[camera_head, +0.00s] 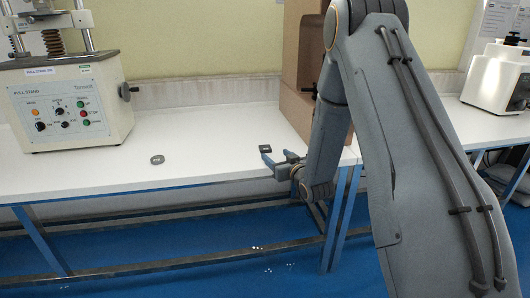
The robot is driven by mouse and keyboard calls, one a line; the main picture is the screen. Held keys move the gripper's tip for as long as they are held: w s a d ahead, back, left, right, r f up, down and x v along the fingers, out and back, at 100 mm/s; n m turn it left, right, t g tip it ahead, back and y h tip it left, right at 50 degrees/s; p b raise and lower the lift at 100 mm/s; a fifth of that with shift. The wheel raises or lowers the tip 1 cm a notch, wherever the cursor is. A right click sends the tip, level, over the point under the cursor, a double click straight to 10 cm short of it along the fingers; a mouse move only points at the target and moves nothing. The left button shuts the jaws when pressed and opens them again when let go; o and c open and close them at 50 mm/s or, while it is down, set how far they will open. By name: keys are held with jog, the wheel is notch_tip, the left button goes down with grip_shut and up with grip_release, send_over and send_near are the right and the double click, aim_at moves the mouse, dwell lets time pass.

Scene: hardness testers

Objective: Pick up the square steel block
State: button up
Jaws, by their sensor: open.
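A small dark square block (265,149) lies on the white bench top near its front edge, left of the cardboard boxes. It looks like the square steel block. My gripper (278,157) is open at the bench's front edge, just to the lower right of the block. Its fingers point toward the bench, and no object shows between them. From this view I cannot tell the exact gap or height between the fingers and the block. A second small grey metal piece (157,160), rounded in outline, lies farther left on the bench.
A pull stand machine (70,105) with knobs and lights stands on the left of the bench (205,125). Cardboard boxes (297,108) stand behind my arm. Another white machine (492,78) stands on the bench at right. The bench middle is clear.

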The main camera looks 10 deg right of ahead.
aim_at(265, 147)
jog(key=shift+a+r+p+x, duration=0.1)
jog(key=shift+a+p+x, duration=0.05)
jog(key=shift+x, duration=1)
jog(key=shift+a+r+p+x, duration=0.1)
jog(key=shift+x, duration=1.05)
jog(key=shift+a+r+p+x, duration=0.1)
jog(key=shift+a+p+x, duration=0.05)
jog(key=shift+x, duration=1)
jog(key=c, duration=1.5)
